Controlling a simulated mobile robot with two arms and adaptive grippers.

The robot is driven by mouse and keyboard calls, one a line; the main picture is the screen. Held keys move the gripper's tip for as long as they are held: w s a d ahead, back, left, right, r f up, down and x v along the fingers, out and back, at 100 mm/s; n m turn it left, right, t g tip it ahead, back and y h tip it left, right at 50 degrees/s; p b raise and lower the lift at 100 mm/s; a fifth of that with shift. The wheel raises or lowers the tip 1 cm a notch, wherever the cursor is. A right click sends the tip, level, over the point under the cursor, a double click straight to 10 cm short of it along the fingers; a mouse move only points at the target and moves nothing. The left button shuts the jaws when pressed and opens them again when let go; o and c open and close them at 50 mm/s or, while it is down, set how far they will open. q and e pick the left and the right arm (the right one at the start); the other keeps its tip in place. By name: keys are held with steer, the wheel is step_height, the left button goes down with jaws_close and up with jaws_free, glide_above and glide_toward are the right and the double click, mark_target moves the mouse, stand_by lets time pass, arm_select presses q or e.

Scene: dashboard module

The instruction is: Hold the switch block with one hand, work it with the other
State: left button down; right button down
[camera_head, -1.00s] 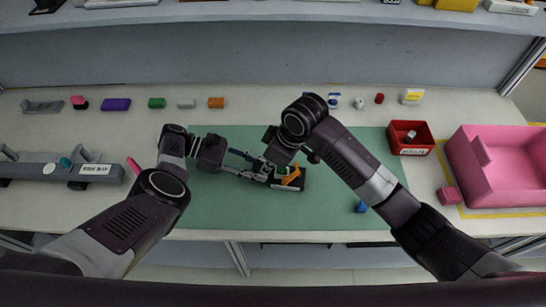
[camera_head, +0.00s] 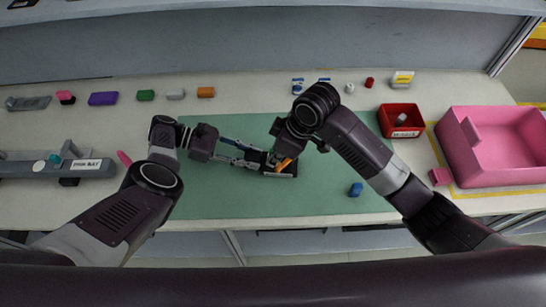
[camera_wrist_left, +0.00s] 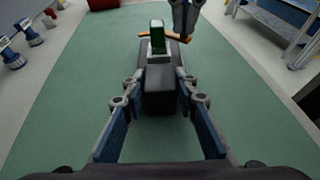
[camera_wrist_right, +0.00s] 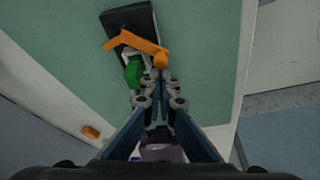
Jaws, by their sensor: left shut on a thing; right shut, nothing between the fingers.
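The switch block (camera_head: 272,172) is a dark block with an orange lever (camera_head: 285,165) and a green part, lying low over the green mat (camera_head: 230,195). My left gripper (camera_head: 262,160) is shut on its left end; the left wrist view shows the dark body (camera_wrist_left: 158,90) between the fingers and the green part (camera_wrist_left: 157,37) upright beyond. My right gripper (camera_wrist_right: 160,78) is shut and empty, its tips close to the green part (camera_wrist_right: 133,72) and orange lever (camera_wrist_right: 135,42). Whether the right tips touch either is unclear. In the head view my right wrist partly hides the block.
A blue piece (camera_head: 356,189) lies on the mat to the right. A red bin (camera_head: 402,119) and a pink crate (camera_head: 460,165) stand at the right. Small coloured blocks line the back, and a grey fixture (camera_head: 60,163) stands at the left. The mat's front is mostly clear.

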steer(key=shift+s+d+n, duration=0.15)
steer(key=shift+d+n, duration=0.05)
steer(key=shift+n, duration=0.1)
steer(key=n, duration=0.1)
steer(key=s+d+n+g, duration=0.1)
steer(key=n, duration=0.2)
steer(key=shift+s+d+n+g, duration=0.3)
steer(key=shift+d+n+g, duration=0.1)
steer(key=n, duration=0.1)
steer(key=d+n, duration=0.1)
steer(key=shift+s+d+n+g, duration=0.15)
steer(key=shift+s+n+g, duration=0.15)
steer(key=shift+n+g, duration=0.1)
steer(key=d+n, duration=0.1)
steer(key=d+n+g, duration=0.1)
steer(key=n, duration=0.1)
steer(key=shift+s+n+h, duration=0.15)
steer(key=shift+n+h, duration=0.15)
steer(key=shift+a, duration=0.2)
steer(key=shift+w+a, duration=0.4)
steer(key=shift+w, duration=0.35)
steer(key=shift+s, duration=0.1)
